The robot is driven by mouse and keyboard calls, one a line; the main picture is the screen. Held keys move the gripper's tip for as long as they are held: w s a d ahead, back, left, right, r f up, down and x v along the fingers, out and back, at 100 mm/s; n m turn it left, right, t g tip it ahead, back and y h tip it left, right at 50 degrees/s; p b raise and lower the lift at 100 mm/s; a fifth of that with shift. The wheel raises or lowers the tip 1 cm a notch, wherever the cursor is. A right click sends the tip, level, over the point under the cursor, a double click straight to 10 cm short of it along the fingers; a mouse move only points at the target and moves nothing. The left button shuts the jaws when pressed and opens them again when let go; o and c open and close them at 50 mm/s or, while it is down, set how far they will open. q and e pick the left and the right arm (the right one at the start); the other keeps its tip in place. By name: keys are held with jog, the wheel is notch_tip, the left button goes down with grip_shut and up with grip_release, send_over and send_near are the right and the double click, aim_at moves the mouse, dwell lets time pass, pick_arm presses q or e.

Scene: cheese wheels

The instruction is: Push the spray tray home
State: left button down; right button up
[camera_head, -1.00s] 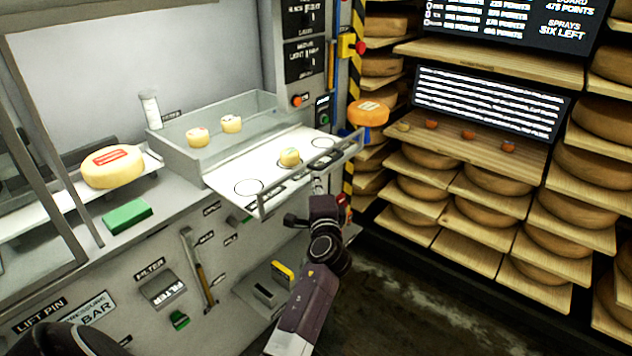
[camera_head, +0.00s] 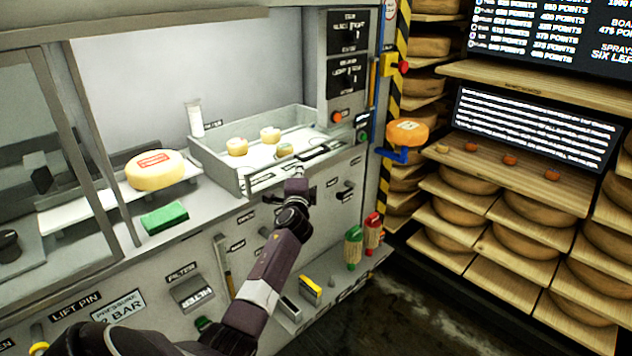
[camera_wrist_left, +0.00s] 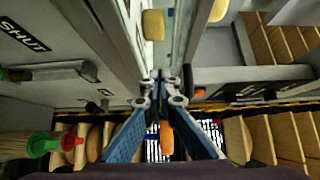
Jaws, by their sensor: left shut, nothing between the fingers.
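The white spray tray (camera_head: 258,158) sits inside the grey open-topped box (camera_head: 215,163) on the counter, its front edge about level with the box's front. Three small pale cheeses show in it: one at the left (camera_head: 237,147), one at the back (camera_head: 270,135) and one near the front (camera_head: 284,151). My left gripper (camera_head: 297,184) is shut and empty, at the middle of the tray's front edge. In the left wrist view its fingertips (camera_wrist_left: 163,86) are together close to the tray front; contact is hard to tell. My right gripper is out of view.
A large labelled cheese (camera_head: 155,170) lies on a white slide at left, with a green sponge (camera_head: 165,218) below it. A white bottle (camera_head: 195,118) stands behind the box. A blue bracket with an orange cheese (camera_head: 407,132) and cheese shelves (camera_head: 500,215) are at right.

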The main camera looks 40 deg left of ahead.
aim_at(293, 167)
pick_arm(q)
jog(key=a, duration=0.3)
jog(key=shift+w+a, duration=0.1)
jog(key=shift+a, duration=0.15)
jog(key=shift+r, duration=0.15)
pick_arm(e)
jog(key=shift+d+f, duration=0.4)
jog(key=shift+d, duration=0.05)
pick_arm(q)
jog(key=shift+a+r, duration=0.1)
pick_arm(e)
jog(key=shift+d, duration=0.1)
